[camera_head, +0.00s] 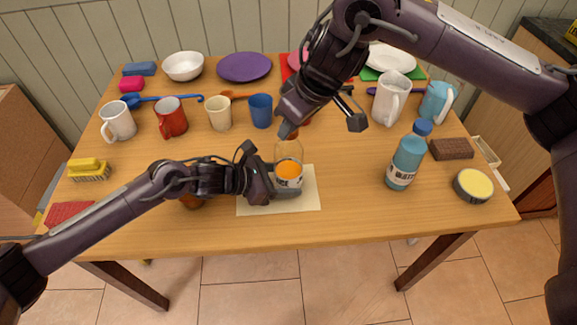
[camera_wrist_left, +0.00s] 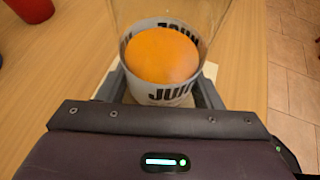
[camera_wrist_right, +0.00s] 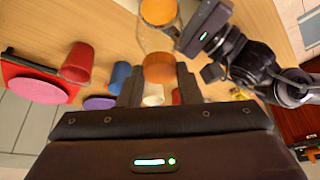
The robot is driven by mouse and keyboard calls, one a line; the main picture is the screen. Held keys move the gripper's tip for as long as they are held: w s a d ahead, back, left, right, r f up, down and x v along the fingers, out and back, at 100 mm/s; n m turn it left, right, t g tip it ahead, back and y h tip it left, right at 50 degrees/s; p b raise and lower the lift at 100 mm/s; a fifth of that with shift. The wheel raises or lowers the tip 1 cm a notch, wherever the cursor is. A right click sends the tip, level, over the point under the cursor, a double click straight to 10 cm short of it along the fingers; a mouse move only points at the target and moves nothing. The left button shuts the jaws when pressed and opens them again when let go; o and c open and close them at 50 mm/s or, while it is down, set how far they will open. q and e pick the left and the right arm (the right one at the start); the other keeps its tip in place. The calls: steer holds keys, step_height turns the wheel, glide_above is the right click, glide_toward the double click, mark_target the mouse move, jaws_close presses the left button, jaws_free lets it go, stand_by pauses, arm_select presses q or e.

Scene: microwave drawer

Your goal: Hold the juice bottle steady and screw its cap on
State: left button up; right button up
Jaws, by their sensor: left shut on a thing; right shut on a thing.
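The clear juice bottle (camera_head: 289,152) stands upright on a pale mat (camera_head: 306,203), with orange juice low inside and a white label. My left gripper (camera_wrist_left: 160,92) is shut around its lower part at the label. The left wrist view shows the bottle (camera_wrist_left: 122,20) between the fingers. The brown-orange cap (camera_wrist_right: 160,68) is between the fingers of my right gripper (camera_wrist_right: 160,80), which is shut on it from above. The cap is at the top of the bottle; whether it sits on the thread I cannot tell. The right arm hides part of this in the head view.
A blue bottle (camera_head: 407,160) and a round yellow-topped tin (camera_head: 473,185) stand to the right. Mugs and cups, including a red mug (camera_head: 171,117) and a blue cup (camera_head: 261,111), stand behind. A yellow brush (camera_head: 89,172) lies left.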

steer(key=m, duration=0.2)
steer(key=m+t+h, duration=0.1)
steer(key=m, duration=0.1)
steer(key=shift+w+d+r, duration=0.1)
steer(key=shift+w+d, duration=0.05)
steer(key=shift+w, duration=0.05)
steer(key=m+h, duration=0.1)
steer(key=m, duration=0.1)
steer(key=m+h, duration=0.1)
steer(key=m, duration=0.2)
steer(key=shift+m+h, duration=0.3)
steer(key=o, duration=1)
steer(key=shift+s, duration=0.1)
steer(key=shift+s, duration=0.1)
